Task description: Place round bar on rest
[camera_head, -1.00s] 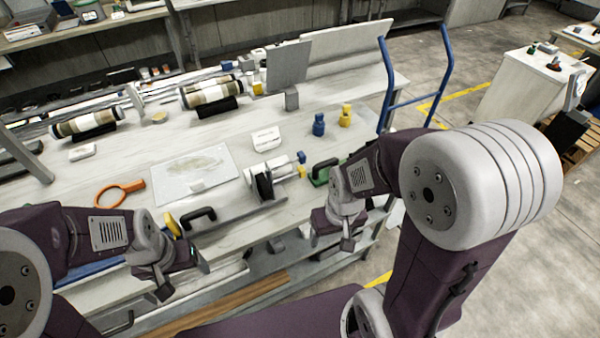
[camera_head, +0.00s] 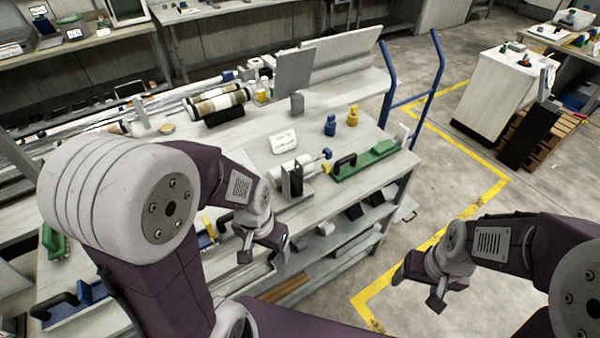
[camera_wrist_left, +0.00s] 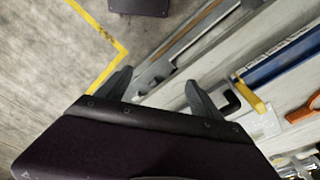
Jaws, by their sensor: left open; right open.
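I cannot tell for sure which thing is the round bar. A short white cylinder (camera_head: 286,167) lies on the bench beside an upright black plate (camera_head: 293,181). A striped core tube (camera_head: 216,101) rests on a black cradle (camera_head: 224,116) further back; long pale tubes lie behind to the left. My left gripper (camera_head: 265,252) is open and empty at the bench's front edge, in front of the cylinder; its spread fingers show in the left wrist view (camera_wrist_left: 156,80). My right gripper (camera_head: 417,290) is open and empty over the floor, right of the bench.
A green tool (camera_head: 372,160) with a black handle lies at the bench's right end. Blue (camera_head: 330,126) and yellow (camera_head: 352,116) fittings stand behind it. A blue rail frame (camera_head: 432,80) rises beyond. My left arm hides much of the bench's left.

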